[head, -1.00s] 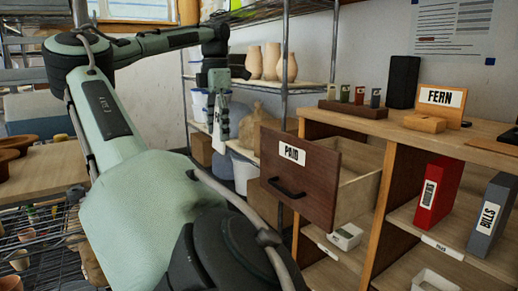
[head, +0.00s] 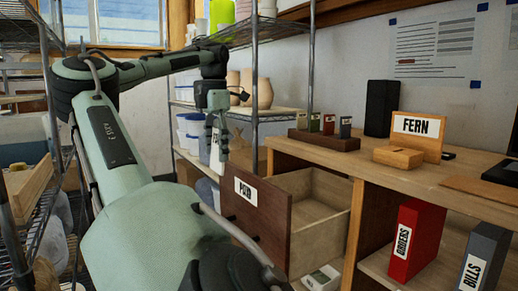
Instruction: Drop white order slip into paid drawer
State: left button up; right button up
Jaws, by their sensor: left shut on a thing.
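The paid drawer (head: 247,216) has a dark wood front with a white PAID label. It is pulled open from the wooden counter, and its bare inside (head: 314,212) shows from above. My left gripper (head: 221,140) points down, beyond and a little left of the drawer front in the picture. It is shut on the white order slip (head: 214,147), which hangs upright with dark lettering partly covered by the finger. The slip appears above the level of the drawer's rim and not over its opening; the exact distance is hard to tell. My right gripper is out of view.
On the counter (head: 455,186) stand a FERN sign (head: 416,126), a rack of small cards (head: 324,140) and a black box (head: 381,108). Red (head: 415,240) and grey (head: 484,256) binders stand below. A wire shelf (head: 283,112) with vases is behind the gripper.

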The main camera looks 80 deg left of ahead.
aim_at(305, 224)
jog(key=i+j, duration=0.25)
jog(key=i, duration=0.15)
jog(key=i+j, duration=0.25)
jog(key=i, duration=0.2)
